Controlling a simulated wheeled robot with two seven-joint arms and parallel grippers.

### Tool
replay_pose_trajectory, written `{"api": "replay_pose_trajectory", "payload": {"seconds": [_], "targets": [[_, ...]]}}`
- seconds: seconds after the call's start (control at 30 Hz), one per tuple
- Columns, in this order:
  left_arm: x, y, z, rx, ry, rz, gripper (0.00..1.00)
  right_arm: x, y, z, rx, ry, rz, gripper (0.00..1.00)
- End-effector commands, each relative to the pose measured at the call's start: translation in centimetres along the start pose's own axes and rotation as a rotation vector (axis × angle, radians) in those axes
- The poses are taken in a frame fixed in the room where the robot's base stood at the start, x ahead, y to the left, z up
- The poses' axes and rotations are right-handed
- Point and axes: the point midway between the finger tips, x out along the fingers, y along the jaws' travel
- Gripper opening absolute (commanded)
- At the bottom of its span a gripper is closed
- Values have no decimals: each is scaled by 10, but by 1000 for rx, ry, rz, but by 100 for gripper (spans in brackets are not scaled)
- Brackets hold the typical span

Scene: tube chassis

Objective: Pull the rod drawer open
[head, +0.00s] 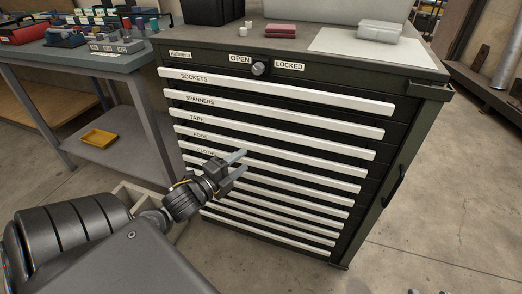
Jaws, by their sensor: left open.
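The rod drawer's white pull strip (300,157), labelled RODS at its left, is the fourth down on a dark green drawer cabinet (408,125). The drawer looks closed, level with its neighbours. My left gripper (243,162) is open and empty, its two fingers pointing right in front of the cabinet.
Above the rods are drawers marked SOCKETS (280,89), SPANNERS and TAPE; several more lie below. A workbench (118,64) with tools stands close on the left, a yellow tray (98,138) on its lower shelf. The floor right of the cabinet is mostly clear.

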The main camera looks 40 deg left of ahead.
Motion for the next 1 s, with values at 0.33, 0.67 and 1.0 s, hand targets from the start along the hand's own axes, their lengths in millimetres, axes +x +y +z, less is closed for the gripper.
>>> {"api": "replay_pose_trajectory", "payload": {"seconds": [0.33, 0.67, 1.0], "targets": [[63, 0, 0, 0, -1, -4, 47, 0, 8, -12, -7, 121, 24, 36], [88, 0, 0, -1, 0, 0, 47, 0, 12, -19, -11, 180, 35, 36], [89, 0, 0, -1, 0, 1, 36, 0, 12, -20, -11, 183, 35, 36]]}}
